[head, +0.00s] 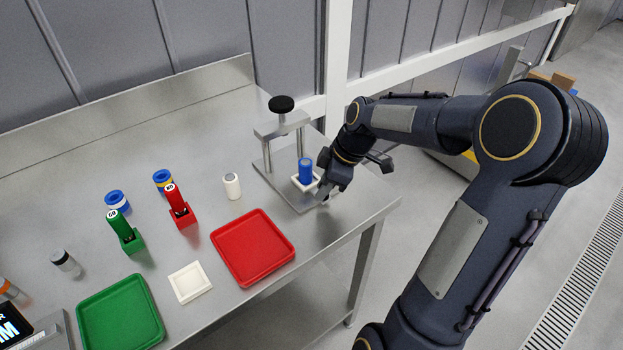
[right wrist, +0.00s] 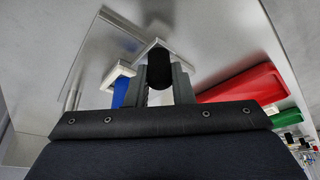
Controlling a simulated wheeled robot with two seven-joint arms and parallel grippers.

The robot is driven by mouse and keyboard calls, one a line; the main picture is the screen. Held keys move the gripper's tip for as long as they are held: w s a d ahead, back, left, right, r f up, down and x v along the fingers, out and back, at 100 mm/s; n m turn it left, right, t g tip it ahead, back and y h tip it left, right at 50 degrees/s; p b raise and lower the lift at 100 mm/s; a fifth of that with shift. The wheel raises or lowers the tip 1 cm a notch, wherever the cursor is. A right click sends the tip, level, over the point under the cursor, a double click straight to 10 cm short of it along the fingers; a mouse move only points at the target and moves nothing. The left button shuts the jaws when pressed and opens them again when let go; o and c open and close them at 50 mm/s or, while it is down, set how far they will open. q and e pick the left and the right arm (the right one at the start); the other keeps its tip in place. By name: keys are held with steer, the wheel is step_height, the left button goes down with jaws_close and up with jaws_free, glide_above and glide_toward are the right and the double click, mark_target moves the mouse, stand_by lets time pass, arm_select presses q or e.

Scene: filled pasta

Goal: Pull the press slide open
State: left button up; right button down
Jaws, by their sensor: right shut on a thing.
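The press (head: 281,126) stands at the right end of the steel table, with a crossbar on two posts and a black knob (head: 281,104) on top. Its white slide (head: 296,184) holds an upright blue cylinder (head: 306,170) and sits at the front side of the posts. My right gripper (head: 324,194) is at the slide's front and partly hides it. In the right wrist view, my right gripper (right wrist: 160,84) is shut on the black slide handle (right wrist: 160,68), with the white slide (right wrist: 117,74) and blue cylinder (right wrist: 121,92) just beyond. My left gripper is not in view.
A red tray (head: 253,247), a green tray (head: 120,316) and a small white tray (head: 190,282) lie left of the press. A white cylinder (head: 232,187), red holder (head: 181,212) and green holder (head: 129,240) stand nearby. The table's right edge is close to my gripper.

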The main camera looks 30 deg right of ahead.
steer(key=shift+s, duration=0.1)
steer(key=c, duration=1.3)
jaws_free()
steer(key=shift+o, duration=0.2)
steer(key=v, duration=0.8)
steer(key=s+a+f+m+t, duration=0.2)
steer(key=s+a+f+m, duration=0.1)
steer(key=s+a+m, duration=0.8)
steer(key=s+a, duration=0.3)
steer(key=s, duration=0.3)
steer(key=shift+s+a+m+t, duration=0.2)
steer(key=shift+a+m+t, duration=0.15)
steer(key=shift+m+t, duration=0.05)
